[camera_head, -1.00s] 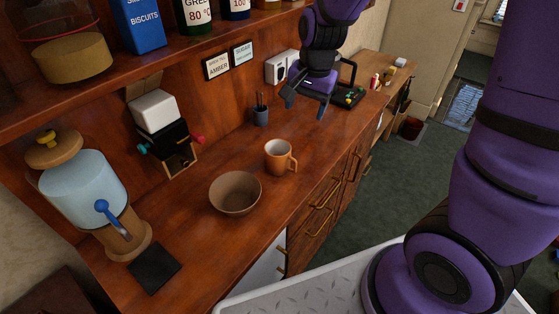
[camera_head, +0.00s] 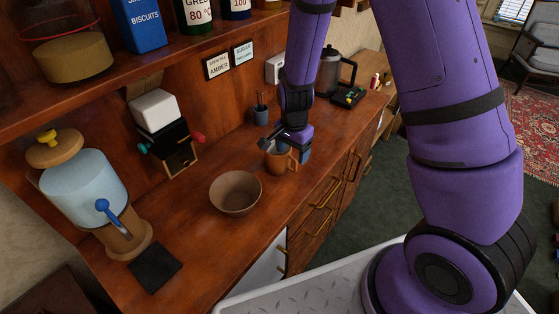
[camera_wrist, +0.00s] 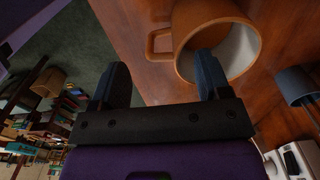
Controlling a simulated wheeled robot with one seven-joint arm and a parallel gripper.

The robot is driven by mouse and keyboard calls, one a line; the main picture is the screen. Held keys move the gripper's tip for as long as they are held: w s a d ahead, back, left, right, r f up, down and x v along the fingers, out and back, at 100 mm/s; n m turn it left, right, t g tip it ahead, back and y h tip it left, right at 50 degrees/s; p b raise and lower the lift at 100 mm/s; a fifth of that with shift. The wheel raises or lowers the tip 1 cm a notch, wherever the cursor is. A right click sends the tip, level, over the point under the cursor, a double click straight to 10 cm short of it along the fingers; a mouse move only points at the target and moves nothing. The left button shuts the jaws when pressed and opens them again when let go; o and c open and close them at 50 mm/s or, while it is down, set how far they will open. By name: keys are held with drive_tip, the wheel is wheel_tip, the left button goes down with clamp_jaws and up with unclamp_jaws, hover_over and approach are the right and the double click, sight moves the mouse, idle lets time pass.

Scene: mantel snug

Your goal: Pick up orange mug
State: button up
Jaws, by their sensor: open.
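The orange mug (camera_head: 277,160) stands upright on the wooden counter, with its handle to the right in the head view. In the wrist view the mug (camera_wrist: 190,40) is at the upper right, with its pale inside and its handle showing. My gripper (camera_head: 290,149) is at the mug's rim, over it and partly hiding it. In the wrist view my gripper (camera_wrist: 158,85) is open, with its two dark fingers apart. The right finger overlaps the mug's rim; the left finger is outside the mug, beyond the handle. I cannot tell whether either finger touches it.
A brown bowl (camera_head: 235,194) stands just left of the mug. A dark pen cup (camera_head: 261,115) stands behind it, and a kettle (camera_head: 333,72) and black tray (camera_head: 348,97) are farther back.

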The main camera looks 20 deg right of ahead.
sight(292, 158)
drive_tip(key=shift+w+d+f, duration=0.1)
drive_tip(key=shift+w+f, duration=0.05)
drive_tip(key=shift+f, duration=2.6)
drive_tip(key=c, duration=1.3)
drive_tip(key=shift+r, duration=0.15)
